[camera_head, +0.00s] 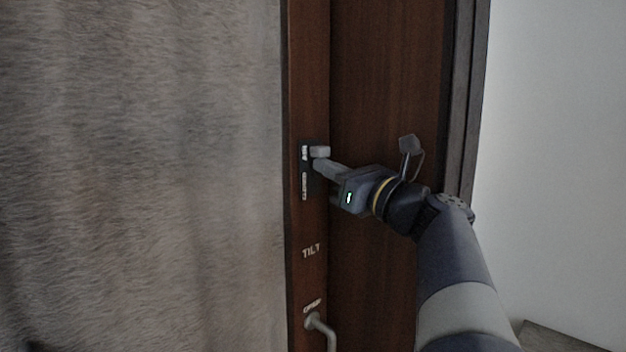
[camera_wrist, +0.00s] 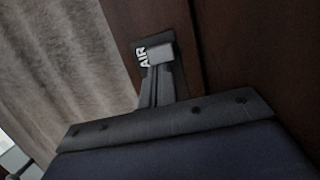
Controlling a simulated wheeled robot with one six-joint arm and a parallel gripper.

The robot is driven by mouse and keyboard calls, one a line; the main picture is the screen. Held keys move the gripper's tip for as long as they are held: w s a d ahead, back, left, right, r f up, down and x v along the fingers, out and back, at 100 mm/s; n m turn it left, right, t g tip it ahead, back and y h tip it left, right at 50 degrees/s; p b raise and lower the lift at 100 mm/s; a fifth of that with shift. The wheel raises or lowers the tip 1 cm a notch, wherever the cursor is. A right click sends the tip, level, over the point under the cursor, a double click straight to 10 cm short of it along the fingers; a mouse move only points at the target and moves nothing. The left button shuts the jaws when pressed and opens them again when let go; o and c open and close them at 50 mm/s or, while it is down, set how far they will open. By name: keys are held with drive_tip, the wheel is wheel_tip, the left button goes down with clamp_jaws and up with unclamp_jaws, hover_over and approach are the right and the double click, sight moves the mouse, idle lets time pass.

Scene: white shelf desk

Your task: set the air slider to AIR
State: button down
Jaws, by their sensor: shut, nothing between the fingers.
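The air slider is a small light grey block (camera_head: 320,152) on a dark upright plate (camera_head: 304,172) set in the brown wooden frame. White lettering stands at the plate's upper and lower ends. In the wrist view the grey knob (camera_wrist: 160,53) sits at the plate end marked AIR, beside that word. My gripper (camera_head: 319,165) is shut and empty, with its fingertips just below the knob. It also shows in the wrist view (camera_wrist: 157,75), with the tips close against the knob; I cannot tell if they touch. The lower lettering is hidden in the wrist view.
Below the plate the frame bears the word TILT (camera_head: 311,251) and, lower, a curved metal handle (camera_head: 322,327). A grey, furry-looking panel (camera_head: 140,170) fills the left. A pale wall (camera_head: 560,150) is at the right.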

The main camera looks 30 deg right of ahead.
drive_tip(key=b+v, duration=0.2)
drive_tip(key=v, duration=0.8)
drive_tip(key=shift+s+b, duration=0.3)
drive_tip(key=shift+s, duration=0.05)
drive_tip(key=shift+w+d, duration=0.1)
drive_tip(key=shift+r+p+x, duration=0.15)
drive_tip(key=shift+p+x, duration=0.4)
drive_tip(key=shift+x, duration=1.65)
drive_tip(key=shift+r+p+x, duration=0.2)
drive_tip(key=shift+p+x, duration=0.3)
drive_tip(key=shift+x, duration=1.75)
